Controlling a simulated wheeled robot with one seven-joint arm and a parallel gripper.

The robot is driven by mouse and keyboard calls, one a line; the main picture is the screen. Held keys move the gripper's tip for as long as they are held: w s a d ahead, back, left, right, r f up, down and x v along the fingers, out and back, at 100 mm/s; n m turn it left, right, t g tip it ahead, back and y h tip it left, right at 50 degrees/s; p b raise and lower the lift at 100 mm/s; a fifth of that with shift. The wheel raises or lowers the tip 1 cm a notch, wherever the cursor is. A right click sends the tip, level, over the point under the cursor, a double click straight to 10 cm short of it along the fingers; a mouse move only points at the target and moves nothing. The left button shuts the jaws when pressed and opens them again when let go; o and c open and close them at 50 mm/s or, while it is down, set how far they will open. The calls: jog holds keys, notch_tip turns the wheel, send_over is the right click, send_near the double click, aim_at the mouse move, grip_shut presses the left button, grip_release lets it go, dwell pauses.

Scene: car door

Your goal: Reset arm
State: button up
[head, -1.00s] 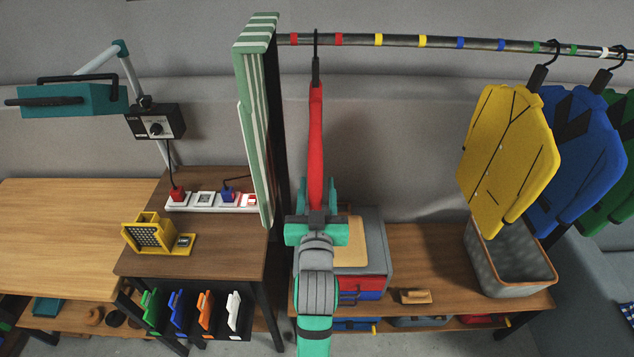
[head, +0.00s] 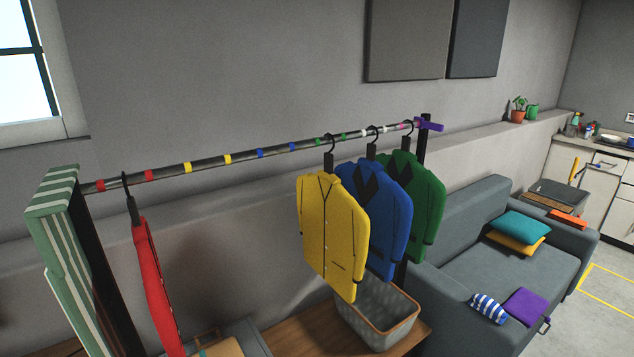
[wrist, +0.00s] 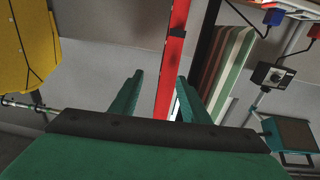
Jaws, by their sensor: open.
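My gripper (wrist: 160,92) is open in the wrist view, with its two green fingers apart. The red garment (wrist: 172,60), seen edge-on, runs behind and between the fingertips. I cannot tell whether either finger touches it. In the head view the red garment (head: 153,285) hangs from a black hanger near the left end of the rail (head: 208,162). My arm and gripper are not in the head view.
Yellow (head: 332,235), blue (head: 374,215) and green (head: 424,200) jackets hang further right. A grey bin (head: 375,318) stands below them on a wooden bench. A green-striped panel (head: 62,215) is left of the red garment. A grey sofa (head: 470,240) is at right.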

jog(key=s+d+f+m+h, duration=0.3)
jog(key=s+d+f+h, duration=0.1)
jog(key=s+d+f, duration=0.5)
jog(key=s+d+f+m+h, duration=0.25)
jog(key=s+d+f, duration=0.45)
jog(key=d, duration=0.4)
jog(key=s+d+m+h, duration=0.1)
jog(key=s+d+h, duration=0.2)
jog(key=s, duration=0.9)
jog(key=d, duration=0.3)
jog(key=shift+s+f, duration=0.3)
jog(key=shift+s, duration=0.05)
